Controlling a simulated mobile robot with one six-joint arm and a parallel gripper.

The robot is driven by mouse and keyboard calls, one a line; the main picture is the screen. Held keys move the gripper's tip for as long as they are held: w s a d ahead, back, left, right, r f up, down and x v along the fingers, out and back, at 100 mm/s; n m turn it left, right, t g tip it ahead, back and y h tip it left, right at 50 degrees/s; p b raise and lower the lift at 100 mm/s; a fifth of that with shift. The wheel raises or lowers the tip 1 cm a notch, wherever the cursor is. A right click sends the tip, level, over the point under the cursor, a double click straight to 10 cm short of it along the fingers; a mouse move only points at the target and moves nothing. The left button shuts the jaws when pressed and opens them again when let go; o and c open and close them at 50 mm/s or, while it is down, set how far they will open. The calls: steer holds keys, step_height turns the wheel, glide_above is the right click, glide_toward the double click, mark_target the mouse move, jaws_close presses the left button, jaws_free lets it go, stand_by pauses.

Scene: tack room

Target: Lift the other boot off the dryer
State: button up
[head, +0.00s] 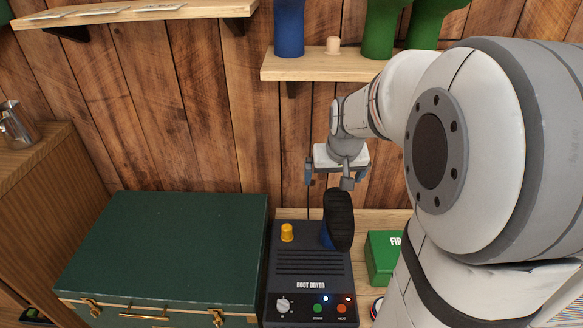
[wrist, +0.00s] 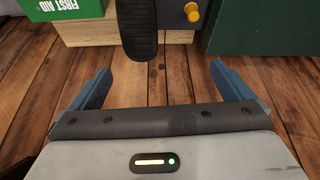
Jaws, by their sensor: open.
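A boot with a black sole (head: 341,219) and a bit of blue upper stands upside down on the right side of the boot dryer (head: 311,264). Its sole also shows at the top of the wrist view (wrist: 138,28). The dryer's left side has a bare yellow peg (head: 287,232). My gripper (head: 330,178) is open and appears above the boot in the head view. In the wrist view its two blue fingers (wrist: 163,84) are wide apart with nothing between them, and the boot lies beyond them.
A dark green trunk (head: 165,250) stands left of the dryer and a green first aid box (head: 383,258) right of it. A wall shelf (head: 320,68) above holds a blue boot (head: 289,27), a pale peg (head: 333,45) and green boots (head: 381,28).

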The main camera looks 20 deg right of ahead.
steer(key=m+b, duration=0.1)
steer(key=b, duration=0.7)
glide_above(338, 205)
steer(key=s, duration=0.2)
step_height(338, 205, down, 15)
steer(key=shift+s+r, duration=0.1)
steer(key=b+x, duration=0.2)
steer(key=x, duration=0.5)
steer(key=shift+a+f, duration=0.15)
steer(key=shift+f, duration=0.1)
steer(key=shift+c, duration=0.2)
steer(key=shift+r, duration=0.1)
steer(key=c, duration=1.8)
steer(key=shift+o, duration=0.2)
